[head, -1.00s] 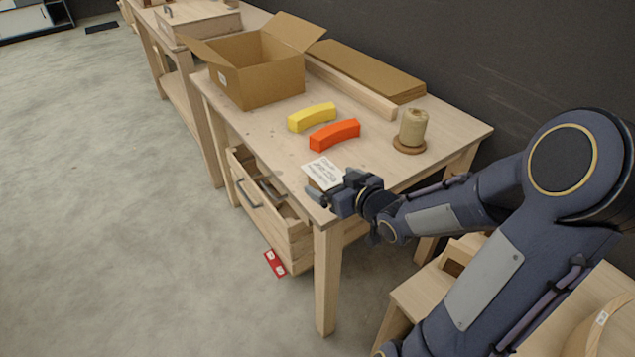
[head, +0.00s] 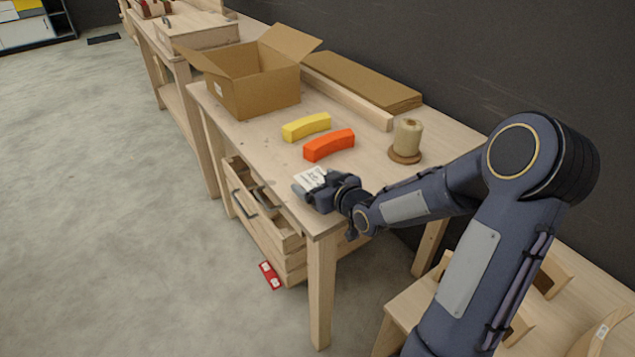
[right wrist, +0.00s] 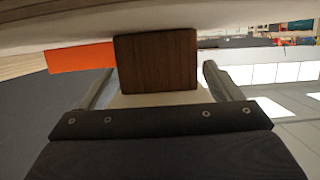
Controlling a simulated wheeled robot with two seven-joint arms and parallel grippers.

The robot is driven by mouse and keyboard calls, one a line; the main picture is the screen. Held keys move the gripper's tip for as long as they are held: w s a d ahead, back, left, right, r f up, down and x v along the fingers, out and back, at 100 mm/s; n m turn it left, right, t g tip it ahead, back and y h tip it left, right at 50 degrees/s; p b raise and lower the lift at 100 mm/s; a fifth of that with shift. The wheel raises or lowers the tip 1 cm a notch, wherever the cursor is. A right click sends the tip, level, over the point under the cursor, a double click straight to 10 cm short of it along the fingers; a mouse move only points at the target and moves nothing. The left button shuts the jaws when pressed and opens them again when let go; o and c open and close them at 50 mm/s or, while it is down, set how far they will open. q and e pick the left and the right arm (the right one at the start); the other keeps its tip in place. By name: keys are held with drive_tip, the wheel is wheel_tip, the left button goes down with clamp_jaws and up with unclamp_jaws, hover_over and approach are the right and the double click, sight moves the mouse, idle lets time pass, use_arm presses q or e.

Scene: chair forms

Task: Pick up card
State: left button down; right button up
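The white card (head: 311,177) with printed lines is near the front edge of the workbench, its lower part hidden by my right gripper (head: 312,188). In the right wrist view, a dark brown wooden block (right wrist: 155,60) stands between the two finger tips, with a pale strip (right wrist: 150,99), perhaps the card, below it. The fingers of my right gripper (right wrist: 158,85) are apart, one on each side, with gaps visible. I cannot tell whether either finger touches the card. My left gripper is not in view.
On the workbench (head: 260,145) are an orange block (head: 329,145), a yellow block (head: 306,126), a twine spool (head: 407,140) and an open cardboard box (head: 255,85). An open drawer (head: 262,215) juts out below. A red item (head: 271,275) lies on the floor.

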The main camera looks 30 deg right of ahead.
drive_tip(key=c, duration=0.8)
drive_tip(key=shift+r, duration=0.15)
